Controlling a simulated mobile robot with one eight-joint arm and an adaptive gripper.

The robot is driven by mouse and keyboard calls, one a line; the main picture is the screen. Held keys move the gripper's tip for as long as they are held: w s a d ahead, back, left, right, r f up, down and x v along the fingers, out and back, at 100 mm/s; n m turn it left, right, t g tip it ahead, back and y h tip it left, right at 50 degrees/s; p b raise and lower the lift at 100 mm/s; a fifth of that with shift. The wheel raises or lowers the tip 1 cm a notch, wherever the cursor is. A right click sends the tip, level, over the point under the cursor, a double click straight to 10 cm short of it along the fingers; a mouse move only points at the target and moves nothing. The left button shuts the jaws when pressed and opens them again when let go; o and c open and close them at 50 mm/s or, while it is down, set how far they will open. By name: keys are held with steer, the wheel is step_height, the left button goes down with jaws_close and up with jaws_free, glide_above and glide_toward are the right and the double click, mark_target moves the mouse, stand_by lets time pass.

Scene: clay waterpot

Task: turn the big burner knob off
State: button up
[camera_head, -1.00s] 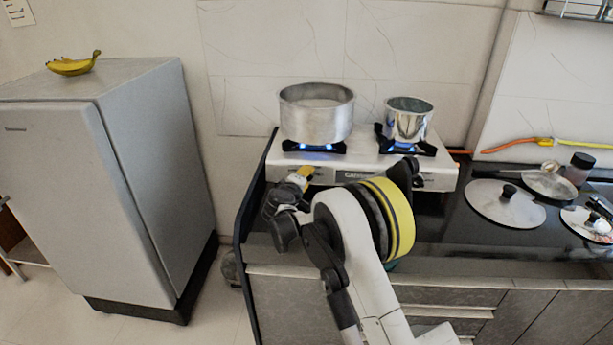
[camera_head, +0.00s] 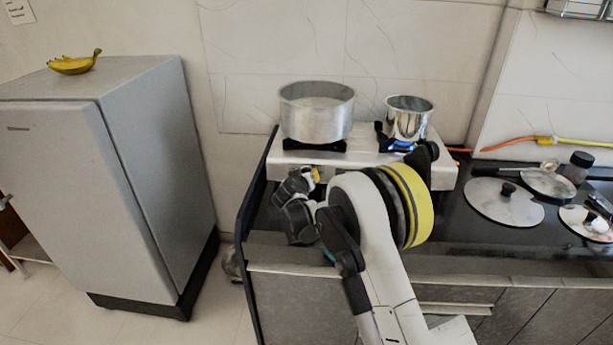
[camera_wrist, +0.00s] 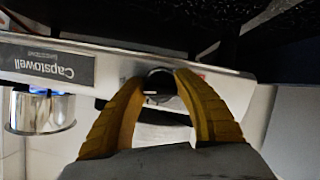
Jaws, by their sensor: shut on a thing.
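The big burner knob (camera_wrist: 160,84) is a dark round knob on the stove's front panel, seen in the wrist view between my two yellow fingers. My gripper (camera_wrist: 161,76) is shut on it, one finger on each side. In the head view my gripper (camera_head: 315,175) is at the stove's front left, mostly behind my arm, and the knob is hidden there. The stove (camera_head: 365,165) carries a big pot (camera_head: 317,115) on the left burner, where no flame shows. A smaller steel pot (camera_head: 408,120) stands on the right burner, with a blue flame under it.
A dark counter (camera_head: 470,235) extends right of the stove, holding a pan lid (camera_head: 503,204), a pan (camera_head: 548,183) and a dark jar (camera_head: 580,167). A grey fridge (camera_head: 150,190) stands at left with bananas (camera_head: 73,64) on top.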

steer(key=shift+m, duration=0.8)
steer(key=shift+y, duration=0.3)
steer(key=o, duration=1.2)
steer(key=v, duration=1.2)
steer(key=shift+r, duration=0.15)
